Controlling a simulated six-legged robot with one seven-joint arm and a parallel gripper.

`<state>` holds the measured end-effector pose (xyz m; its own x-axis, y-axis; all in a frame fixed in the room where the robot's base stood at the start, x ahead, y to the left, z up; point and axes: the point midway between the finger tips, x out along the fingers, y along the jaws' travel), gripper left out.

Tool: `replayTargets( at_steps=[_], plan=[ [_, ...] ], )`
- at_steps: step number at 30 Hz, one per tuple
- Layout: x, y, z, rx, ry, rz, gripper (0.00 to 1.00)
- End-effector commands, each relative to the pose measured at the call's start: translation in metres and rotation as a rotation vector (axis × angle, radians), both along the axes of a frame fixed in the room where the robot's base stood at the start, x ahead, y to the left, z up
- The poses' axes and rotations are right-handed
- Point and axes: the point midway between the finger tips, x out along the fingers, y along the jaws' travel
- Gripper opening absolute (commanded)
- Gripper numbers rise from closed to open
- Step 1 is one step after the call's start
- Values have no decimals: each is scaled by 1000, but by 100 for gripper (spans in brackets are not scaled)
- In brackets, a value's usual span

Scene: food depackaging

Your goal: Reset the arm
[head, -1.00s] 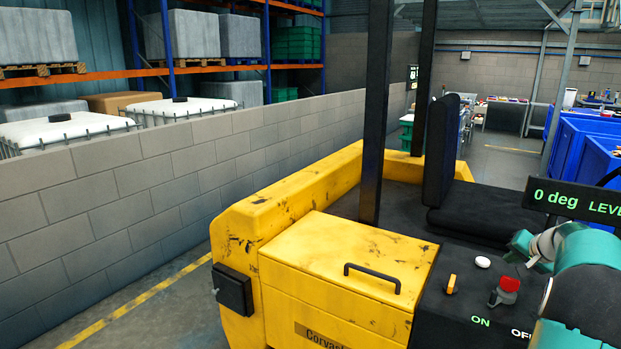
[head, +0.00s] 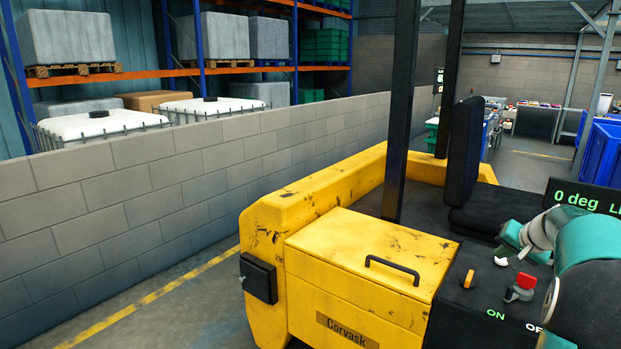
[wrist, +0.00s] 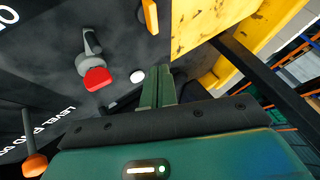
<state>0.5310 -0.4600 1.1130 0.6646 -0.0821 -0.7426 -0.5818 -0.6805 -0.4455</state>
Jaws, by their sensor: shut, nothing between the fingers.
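My gripper (wrist: 163,74) is shut and empty in the wrist view, its two green fingers together over the black control panel. In that view a red-topped switch (wrist: 97,79) lies left of the fingertips and a white button (wrist: 137,76) is close to their left. An orange knob (wrist: 150,16) is above them. In the head view my teal and white arm hangs over the panel's right side. The red switch (head: 525,282) and orange knob (head: 469,279) show beside it. I cannot make out the fingertips clearly there.
The panel belongs to a yellow vehicle (head: 375,265) with a black seat (head: 466,150) and dark upright posts (head: 397,110). A display (head: 585,197) reads "0 deg". A block wall (head: 150,180) runs along the left. Blue bins (head: 606,150) stand at the far right.

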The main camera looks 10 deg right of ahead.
Motion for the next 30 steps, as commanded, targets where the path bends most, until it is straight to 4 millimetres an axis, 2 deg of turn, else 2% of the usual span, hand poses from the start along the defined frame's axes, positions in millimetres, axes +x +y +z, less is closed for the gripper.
replayTargets(
  at_steps=[1,4,8,12,18,24,30],
  plan=[
    [4,23,9,-9,8,29,0],
    [6,70,22,-25,35,87,0],
    [-2,148,39,-57,79,180,0],
    [-24,228,51,-98,125,281,0],
    [-75,325,54,-171,181,416,0],
    [-139,398,43,-255,222,542,0],
    [-205,444,19,-345,247,653,0]
  ],
)
